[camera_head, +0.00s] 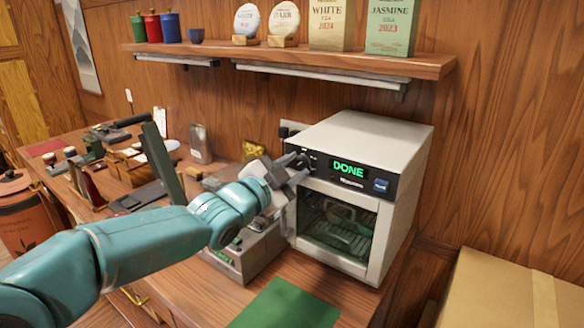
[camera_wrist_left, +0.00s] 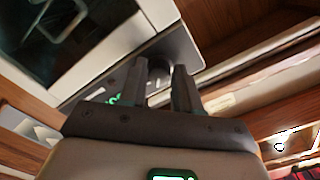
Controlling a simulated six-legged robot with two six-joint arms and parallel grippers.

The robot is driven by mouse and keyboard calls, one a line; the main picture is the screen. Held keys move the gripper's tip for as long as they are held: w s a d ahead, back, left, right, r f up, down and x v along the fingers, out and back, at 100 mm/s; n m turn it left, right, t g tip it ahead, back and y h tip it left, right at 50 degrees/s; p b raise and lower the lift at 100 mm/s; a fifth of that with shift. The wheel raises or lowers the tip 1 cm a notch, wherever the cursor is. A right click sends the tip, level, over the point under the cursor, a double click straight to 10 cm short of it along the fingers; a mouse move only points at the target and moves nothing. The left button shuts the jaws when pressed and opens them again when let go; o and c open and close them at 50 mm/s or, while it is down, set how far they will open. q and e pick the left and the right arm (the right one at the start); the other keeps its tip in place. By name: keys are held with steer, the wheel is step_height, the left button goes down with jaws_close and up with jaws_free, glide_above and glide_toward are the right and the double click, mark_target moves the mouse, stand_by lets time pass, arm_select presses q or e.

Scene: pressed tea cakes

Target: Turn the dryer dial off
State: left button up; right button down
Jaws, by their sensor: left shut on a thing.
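The dryer (camera_head: 412,155) is a pale box with a dark control strip and a glass door, standing on the wooden counter. Its green display (camera_head: 348,170) reads DONE, and a blue button (camera_head: 381,185) sits to the right. My left gripper (camera_head: 297,168) reaches the left end of the strip, its fingers shut on the dial. In the left wrist view, the dark round dial (camera_wrist_left: 159,69) lies between the two fingertips of my left gripper (camera_wrist_left: 157,80). The fingers hide part of the dial, so its setting cannot be read. My right gripper is out of view.
A shelf (camera_head: 290,57) with tins and tea packages runs above the dryer. A green mat (camera_head: 286,305) lies in front. A small grey machine (camera_head: 243,255) stands below my left wrist. A cardboard box (camera_head: 500,290) is at lower right.

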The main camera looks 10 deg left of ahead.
arm_select(q)
steer(key=n, duration=0.4)
steer(key=shift+n+p, duration=0.3)
steer(key=shift+p, duration=0.1)
steer(key=shift+d+f+n+p, duration=0.15)
steer(key=shift+n+p, duration=0.25)
steer(key=shift+n, duration=1.6)
steer(key=o, duration=1)
steer(key=shift+s, duration=0.1)
steer(key=shift+s+a, duration=0.2)
steer(key=shift+s, duration=0.05)
steer(key=b+v, duration=0.1)
steer(key=v, duration=1.4)
steer(key=shift+s+a+b, duration=0.1)
steer(key=shift+s+b, duration=0.2)
steer(key=shift+b, duration=0.05)
